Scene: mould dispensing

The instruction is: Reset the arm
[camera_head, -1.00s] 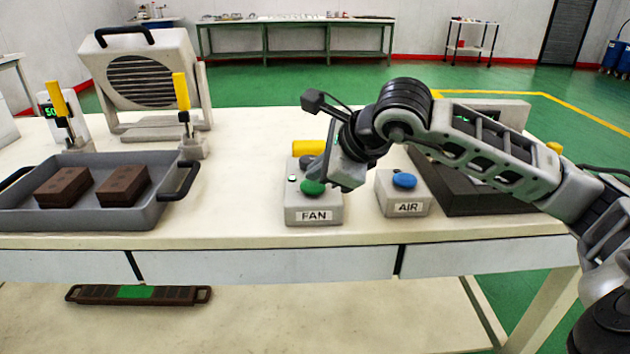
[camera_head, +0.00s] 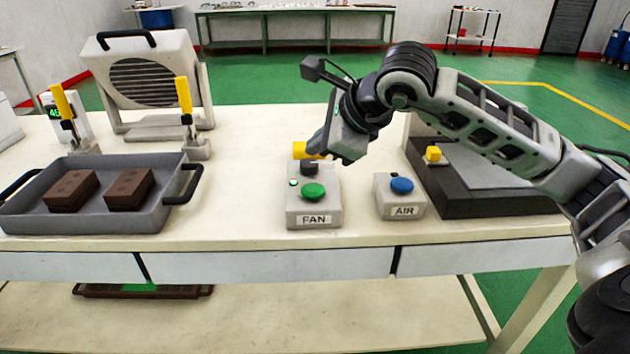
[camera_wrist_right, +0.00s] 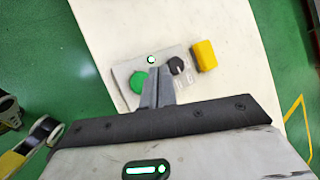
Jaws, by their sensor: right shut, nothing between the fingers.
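My right gripper (camera_head: 318,152) is above the back part of the FAN control box (camera_head: 313,205) in the head view, apart from its green button (camera_head: 314,191). In the right wrist view its fingers (camera_wrist_right: 157,72) are closed together with nothing between them. That view also shows the green button (camera_wrist_right: 138,82), a black knob (camera_wrist_right: 177,66), a small lit green lamp (camera_wrist_right: 151,59) and a yellow block (camera_wrist_right: 204,56) beyond them. The AIR box (camera_head: 401,203) with its blue button (camera_head: 402,185) stands to the right. My left gripper is not in view.
A grey tray (camera_head: 93,222) with two brown blocks (camera_head: 129,189) sits at the left, with yellow-handled clamps (camera_head: 184,96) behind it. A fan unit (camera_head: 150,80) stands at the back left. A dark-based fixture (camera_head: 485,207) lies under my right arm.

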